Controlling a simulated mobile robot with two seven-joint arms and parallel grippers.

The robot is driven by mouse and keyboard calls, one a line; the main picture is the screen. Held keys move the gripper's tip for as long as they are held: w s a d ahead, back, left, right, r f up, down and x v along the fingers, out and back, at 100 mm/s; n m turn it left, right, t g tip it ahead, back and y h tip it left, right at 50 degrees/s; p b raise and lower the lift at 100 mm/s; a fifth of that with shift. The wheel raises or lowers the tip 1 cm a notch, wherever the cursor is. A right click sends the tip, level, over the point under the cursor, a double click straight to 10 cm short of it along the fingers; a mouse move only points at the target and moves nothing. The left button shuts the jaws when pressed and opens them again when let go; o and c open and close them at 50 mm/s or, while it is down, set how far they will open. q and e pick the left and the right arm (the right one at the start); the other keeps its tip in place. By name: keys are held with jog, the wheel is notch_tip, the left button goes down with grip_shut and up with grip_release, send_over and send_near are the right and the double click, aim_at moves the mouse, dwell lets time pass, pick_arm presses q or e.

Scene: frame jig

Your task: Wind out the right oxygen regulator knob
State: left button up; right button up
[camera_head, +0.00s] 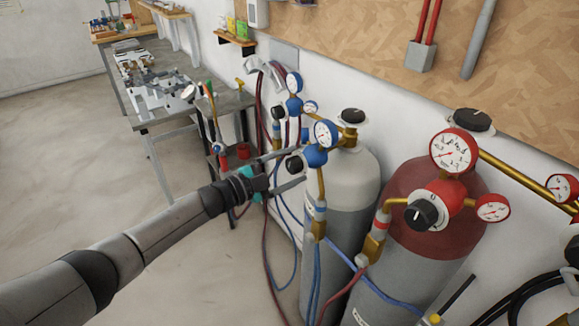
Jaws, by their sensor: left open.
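A blue oxygen regulator (317,157) sits at the top of the grey and white cylinder (352,175), with a round white-faced gauge (325,134) on it. Its black knob (294,164) points left. My left gripper (302,165) reaches in from the left, its two fingers open, one above and one below the black knob. I cannot tell whether either finger touches the knob. Another blue regulator (294,105) with a black knob is farther back to the left. My right gripper is not in view.
A red-topped cylinder (405,185) with a red regulator (444,195) and black knob (421,214) stands at the right. Blue and red hoses (283,262) hang below the regulators. A workbench (190,103) and a small cart stand behind my arm. Floor at left is clear.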

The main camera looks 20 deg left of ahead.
pick_arm(q)
jog(key=v, duration=1.5)
jog(key=s+a+f+n+y+b, duration=0.1)
jog(key=a+f+n+y+b, duration=0.2)
jog(key=f, duration=0.7)
jog(key=s+a+f+n+y, duration=0.2)
jog(key=f+n+y, duration=0.2)
jog(key=f, duration=0.5)
jog(key=s+f+n+g+y+b, duration=0.15)
jog(key=s+f, duration=0.25)
jog(key=f, duration=0.5)
jog(key=s+f+n+g+y+b, duration=0.1)
jog(key=s+f+n+g+y, duration=0.15)
jog(key=s+f, duration=0.4)
jog(key=s+d+f+n+g+b, duration=0.2)
jog(key=s+d+f+g, duration=0.2)
jog(key=s+f, duration=0.7)
jog(key=s+d+f+n+g+b, duration=0.2)
jog(key=s+d+f+g, duration=0.3)
jog(key=s, duration=1.3)
jog(key=d+f+n, duration=0.1)
jog(key=d+f, duration=0.3)
jog(key=f, duration=0.1)
jog(key=shift+f, duration=0.4)
